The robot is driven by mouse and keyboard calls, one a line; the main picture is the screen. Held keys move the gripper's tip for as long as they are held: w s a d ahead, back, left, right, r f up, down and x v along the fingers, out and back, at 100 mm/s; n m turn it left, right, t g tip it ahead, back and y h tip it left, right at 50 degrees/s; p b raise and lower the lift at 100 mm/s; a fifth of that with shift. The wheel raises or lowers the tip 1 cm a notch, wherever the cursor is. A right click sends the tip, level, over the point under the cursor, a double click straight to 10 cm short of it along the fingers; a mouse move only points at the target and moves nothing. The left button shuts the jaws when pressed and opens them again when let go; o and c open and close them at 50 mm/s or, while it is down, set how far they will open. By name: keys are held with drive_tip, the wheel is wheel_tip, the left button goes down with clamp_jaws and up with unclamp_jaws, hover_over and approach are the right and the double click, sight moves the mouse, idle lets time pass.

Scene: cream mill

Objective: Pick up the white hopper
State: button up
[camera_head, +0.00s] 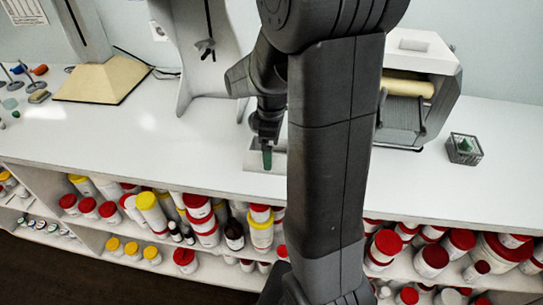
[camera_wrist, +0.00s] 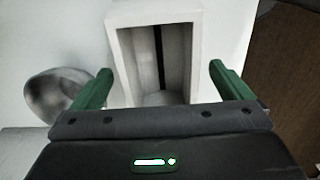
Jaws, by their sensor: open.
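The white hopper (camera_wrist: 155,16) is a pale rectangular box with an open top and a dark slot inside, in the upper middle of the wrist view. In the head view, a pale box on the counter under my gripper looks like the same hopper (camera_head: 252,158), partly hidden by my arm. My gripper (camera_wrist: 161,84) is open and empty, its green fingers apart at either side of the hopper's near end. I cannot tell whether they touch it. In the head view my gripper (camera_head: 267,158) points down at the box.
A round grey metallic piece (camera_wrist: 58,93) lies left of the hopper. On the white counter (camera_head: 130,130) stand a machine with a cream roller (camera_head: 408,88) and a wire basket (camera_head: 464,149). A beige board (camera_head: 102,80) is at left. Shelves below hold several jars.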

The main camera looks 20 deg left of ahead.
drive_tip(key=c, duration=1.2)
